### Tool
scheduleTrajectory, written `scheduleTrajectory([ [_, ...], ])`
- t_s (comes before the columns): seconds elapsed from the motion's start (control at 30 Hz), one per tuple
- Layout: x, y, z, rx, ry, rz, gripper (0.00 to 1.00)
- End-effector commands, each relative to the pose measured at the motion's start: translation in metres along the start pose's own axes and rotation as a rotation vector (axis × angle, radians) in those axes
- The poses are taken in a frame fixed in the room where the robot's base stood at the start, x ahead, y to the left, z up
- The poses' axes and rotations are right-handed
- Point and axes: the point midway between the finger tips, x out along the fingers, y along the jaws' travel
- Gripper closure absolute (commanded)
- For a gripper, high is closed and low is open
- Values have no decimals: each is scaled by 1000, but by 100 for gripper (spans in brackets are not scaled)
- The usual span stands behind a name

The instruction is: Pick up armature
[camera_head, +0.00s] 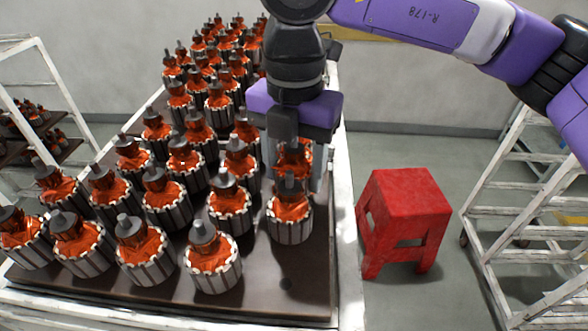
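Many armatures stand upright in rows on a dark table (270,290), each with a slotted metal core, orange windings and a dark top with a shaft. My gripper (298,180) points down over the right column of armatures. Its fingers reach down near the top of the front right armature (290,222) and another armature (292,158) just behind it. The near finger overlaps these in the picture, so I cannot tell whether it touches either one. Another armature (212,262) stands at the front, left of the gripper.
Armatures crowd the table to the left and back. Bare table shows at the front right corner. A red stool (404,222) stands on the floor to the right. White metal racks stand at the right (520,215) and left (55,85).

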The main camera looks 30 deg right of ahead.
Motion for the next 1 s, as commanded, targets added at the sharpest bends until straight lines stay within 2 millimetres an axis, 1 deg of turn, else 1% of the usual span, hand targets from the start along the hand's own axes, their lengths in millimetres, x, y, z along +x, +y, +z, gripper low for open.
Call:
scheduleTrajectory([
  [0.17, -11, 1, 1, 1, -3, 2, 100],
  [0.27, -23, 1, 1, 1, -4, 3, 100],
  [0.37, -41, 1, 1, 2, -5, 4, 100],
  [0.47, -66, 1, 1, 1, -6, 4, 100],
  [0.6, -106, 1, 0, 2, -7, 4, 100],
  [0.7, -132, 1, 0, 3, -5, 4, 100],
  [0.8, -154, 1, 0, 3, -4, 4, 100],
  [0.9, -172, 0, 0, 1, -3, 3, 100],
  [1.0, -186, 1, 0, 1, -2, 3, 100],
])
